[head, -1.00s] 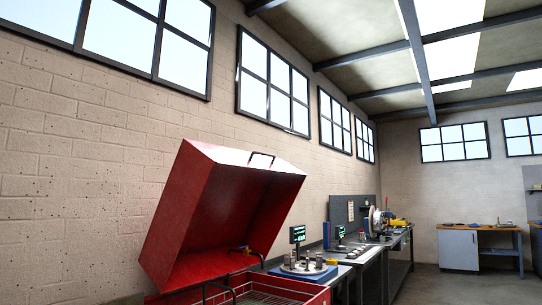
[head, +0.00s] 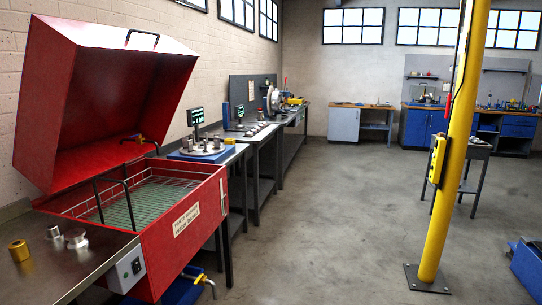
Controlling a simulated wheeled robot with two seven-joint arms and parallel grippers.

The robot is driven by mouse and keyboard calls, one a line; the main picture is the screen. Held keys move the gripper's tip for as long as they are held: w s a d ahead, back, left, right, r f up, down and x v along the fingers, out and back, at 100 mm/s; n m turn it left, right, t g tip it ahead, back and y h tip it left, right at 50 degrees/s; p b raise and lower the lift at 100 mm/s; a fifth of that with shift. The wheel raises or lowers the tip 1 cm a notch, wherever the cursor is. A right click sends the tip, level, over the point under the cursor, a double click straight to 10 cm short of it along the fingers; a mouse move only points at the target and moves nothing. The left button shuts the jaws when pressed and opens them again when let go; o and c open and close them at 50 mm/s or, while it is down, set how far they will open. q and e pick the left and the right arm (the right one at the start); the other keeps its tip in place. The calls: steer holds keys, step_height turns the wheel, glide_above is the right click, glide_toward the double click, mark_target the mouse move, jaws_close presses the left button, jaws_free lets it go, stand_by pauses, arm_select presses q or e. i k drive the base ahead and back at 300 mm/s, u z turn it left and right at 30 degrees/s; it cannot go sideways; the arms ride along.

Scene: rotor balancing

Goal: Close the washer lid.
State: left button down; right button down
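The red washer (head: 184,238) stands at the left in the head view, with a label on its front and a small switch box at its near corner. Its red lid (head: 98,98) is raised and tilted back toward the wall. A dark handle (head: 142,37) sits on the lid's upper edge. The open basin shows a green grate (head: 146,203) and a dark bent bar over it. Neither of my grippers is in view.
A metal bench (head: 62,268) with a brass cylinder (head: 19,251) and small metal parts adjoins the washer's near side. Workbenches with instruments run beyond it. A yellow post (head: 458,150) stands at the right. The floor (head: 330,210) between is clear.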

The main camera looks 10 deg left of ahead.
mark_target(86, 88)
steer(key=i, duration=7.85)
steer(key=u, duration=5.15)
